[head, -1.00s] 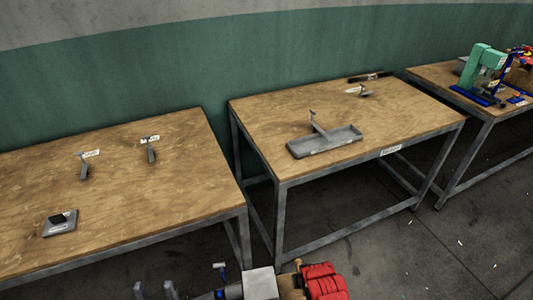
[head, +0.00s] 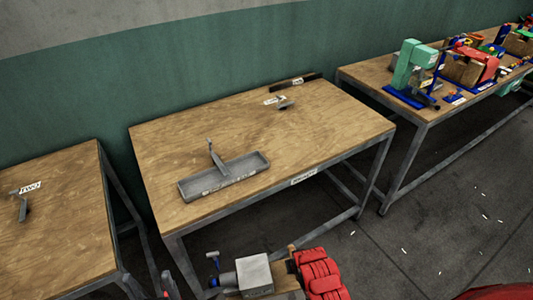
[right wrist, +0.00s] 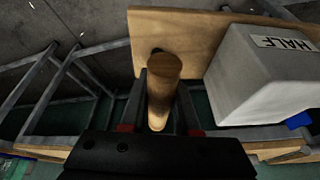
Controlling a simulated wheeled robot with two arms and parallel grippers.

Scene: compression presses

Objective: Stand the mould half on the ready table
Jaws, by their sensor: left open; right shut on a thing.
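The mould half is a pale grey block (head: 253,272) on a wooden board, low in the head view. In the right wrist view the block (right wrist: 268,75) bears a label reading HALF, and a round wooden handle (right wrist: 163,85) sticks out from the board. My right gripper (right wrist: 160,112) is shut on that handle, one finger on each side. The mould half is held in the air in front of the middle table (head: 330,125), whose front label is too small to read. My left gripper (head: 150,288) is open and empty at the bottom edge, partly cut off.
A grey tray (head: 245,167) with an upright tool sits near the middle table's front left. A small tool (head: 285,103) and a dark bar (head: 295,82) lie at its back. Its right part is bare. A green press (head: 405,70) stands on the right table; another table (head: 60,230) is at left.

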